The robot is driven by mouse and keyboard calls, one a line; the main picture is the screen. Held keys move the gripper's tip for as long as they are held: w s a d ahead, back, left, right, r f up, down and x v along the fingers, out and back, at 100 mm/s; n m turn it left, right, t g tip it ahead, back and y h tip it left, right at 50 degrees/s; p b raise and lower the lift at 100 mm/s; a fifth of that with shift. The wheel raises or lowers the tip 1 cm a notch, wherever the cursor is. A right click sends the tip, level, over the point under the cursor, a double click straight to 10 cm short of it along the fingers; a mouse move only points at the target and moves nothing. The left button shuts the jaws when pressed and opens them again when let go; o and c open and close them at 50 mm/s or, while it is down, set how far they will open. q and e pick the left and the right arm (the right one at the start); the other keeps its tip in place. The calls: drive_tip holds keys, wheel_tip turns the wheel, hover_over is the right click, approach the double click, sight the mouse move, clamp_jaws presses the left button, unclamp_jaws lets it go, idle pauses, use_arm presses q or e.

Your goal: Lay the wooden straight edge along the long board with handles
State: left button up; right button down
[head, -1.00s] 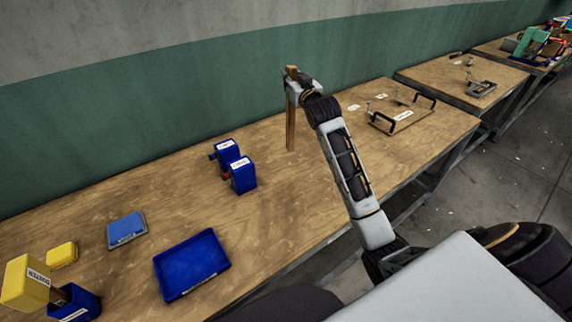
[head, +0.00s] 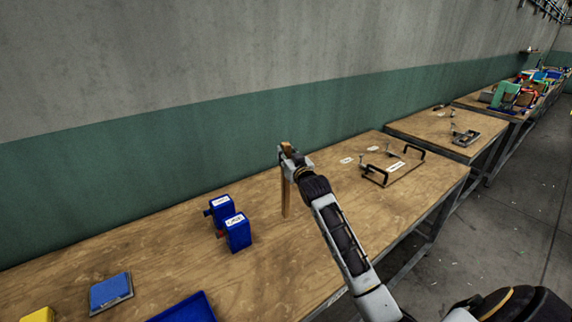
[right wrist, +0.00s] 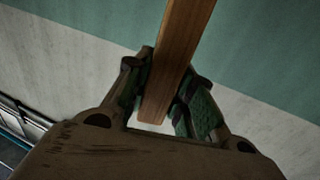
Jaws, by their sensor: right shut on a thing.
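My right gripper (head: 290,156) is shut on the wooden straight edge (head: 286,197), near its upper end. The straight edge hangs about upright, its lower end close to the bench top; I cannot tell if it touches. In the right wrist view the straight edge (right wrist: 178,50) runs between the two fingers (right wrist: 165,92). The long board with handles (head: 400,174) lies on the bench to the right of the gripper. It has two black handles and a white label, and nothing lies along it. My left gripper is not in view.
Two blue labelled boxes (head: 238,234) stand on the bench left of the straight edge. A blue pad (head: 110,292) and a blue tray (head: 186,309) lie nearer. The wooden bench (head: 290,262) is clear around the gripper. A second bench (head: 428,127) stands beyond.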

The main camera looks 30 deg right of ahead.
drive_tip(key=shift+f, duration=1.9)
drive_tip(key=c, duration=1.2)
unclamp_jaws()
drive_tip(key=s+a+b, duration=0.1)
drive_tip(key=s, duration=1.1)
drive_tip(key=shift+a, duration=0.2)
